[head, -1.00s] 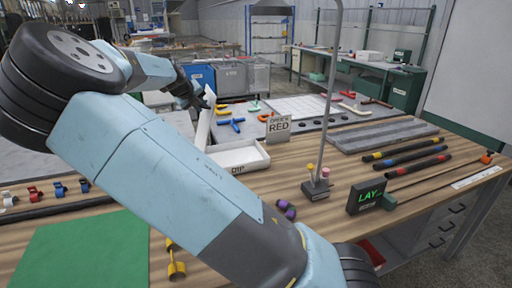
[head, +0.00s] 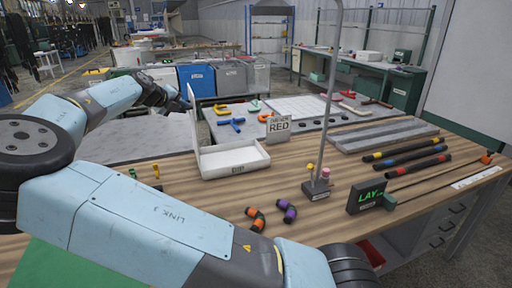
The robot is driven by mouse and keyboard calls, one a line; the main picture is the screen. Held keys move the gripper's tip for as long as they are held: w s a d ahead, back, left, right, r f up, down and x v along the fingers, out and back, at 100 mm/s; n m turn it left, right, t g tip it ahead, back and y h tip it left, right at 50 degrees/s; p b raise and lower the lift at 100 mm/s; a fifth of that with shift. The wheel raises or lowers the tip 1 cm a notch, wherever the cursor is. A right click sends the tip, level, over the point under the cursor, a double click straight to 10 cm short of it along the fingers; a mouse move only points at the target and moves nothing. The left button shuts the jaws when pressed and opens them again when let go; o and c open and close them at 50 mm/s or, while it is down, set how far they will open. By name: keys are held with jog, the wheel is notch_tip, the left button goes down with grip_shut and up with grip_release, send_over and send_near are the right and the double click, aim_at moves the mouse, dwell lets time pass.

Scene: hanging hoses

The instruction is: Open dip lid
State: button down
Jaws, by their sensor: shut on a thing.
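The white dip box (head: 236,171), marked DIP on its front, stands on the wooden bench with its top open. Its white lid (head: 192,118) stands up along the box's left edge and leans slightly left. The inside of the box looks empty. My gripper (head: 184,104) is at the lid's upper left side, small and dark in the head view. It is shut on the lid; the fingertips are hard to make out.
A sign reading RED (head: 278,128) stands behind the box. Purple (head: 287,210) and orange (head: 255,218) banded fittings lie in front. Dark hoses (head: 412,158) lie at right.

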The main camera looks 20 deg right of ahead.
jog(key=shift+n+h, duration=0.3)
jog(key=shift+h, duration=0.5)
jog(key=shift+s+a+f, duration=0.1)
jog(key=shift+a+f, duration=0.2)
jog(key=shift+a, duration=0.4)
jog(key=shift+w+a+f, duration=0.1)
jog(key=shift+a+f, duration=0.2)
jog(key=shift+a, duration=0.4)
jog(key=shift+s+a+f, duration=0.1)
jog(key=shift+a+f, duration=0.2)
jog(key=shift+a, duration=0.4)
jog(key=c, duration=1.4)
grip_release()
jog(key=o, duration=1.1)
jog(key=shift+r, duration=0.35)
jog(key=shift+a, duration=0.1)
jog(key=shift+v, duration=3.4)
jog(key=shift+f, duration=0.15)
